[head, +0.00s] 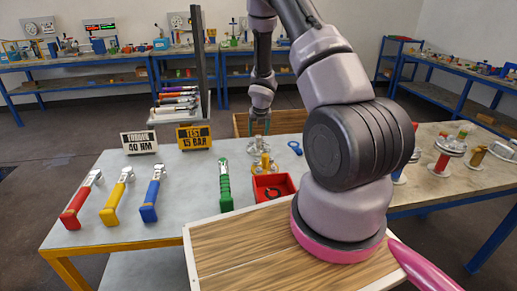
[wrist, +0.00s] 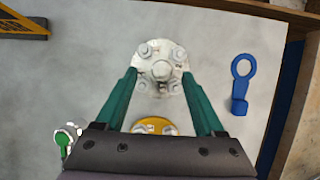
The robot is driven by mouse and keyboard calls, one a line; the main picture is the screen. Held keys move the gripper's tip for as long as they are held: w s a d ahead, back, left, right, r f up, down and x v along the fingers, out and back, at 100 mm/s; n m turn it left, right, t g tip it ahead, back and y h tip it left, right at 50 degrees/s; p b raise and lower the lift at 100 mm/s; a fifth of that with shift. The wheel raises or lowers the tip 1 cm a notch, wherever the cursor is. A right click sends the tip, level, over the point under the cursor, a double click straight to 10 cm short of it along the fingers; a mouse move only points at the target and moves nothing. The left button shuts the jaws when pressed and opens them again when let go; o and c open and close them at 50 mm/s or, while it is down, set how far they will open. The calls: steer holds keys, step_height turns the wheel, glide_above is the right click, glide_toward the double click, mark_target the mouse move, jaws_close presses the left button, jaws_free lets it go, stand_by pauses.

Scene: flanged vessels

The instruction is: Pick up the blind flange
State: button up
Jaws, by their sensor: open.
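A pale metal round flange (wrist: 161,70) with a raised centre and several bolts is in the wrist view; I take it as the blind flange. It also shows in the head view (head: 257,142), on the grey table under my gripper. My gripper (wrist: 159,76) is open, pointing down, with one green finger on each side of the flange. I cannot tell whether the fingers touch it or are still above it. A yellow flanged part (wrist: 155,125) is just below it in the wrist view, partly hidden by my gripper body.
A blue ring-ended tool (wrist: 241,78) lies to the right. A red tray (head: 271,188) with a dark ring, a green-handled wrench (head: 224,183) and signs (head: 194,137) are nearby. A wooden-sided box (head: 288,121) stands behind the flange. The table's front left holds several wrenches.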

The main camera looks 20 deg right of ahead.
mark_target(258, 136)
steer(key=x, duration=0.4)
steer(key=shift+d+f, duration=0.15)
steer(key=shift+f, duration=0.25)
steer(key=shift+s, duration=0.1)
jaws_close()
steer(key=shift+r, duration=0.15)
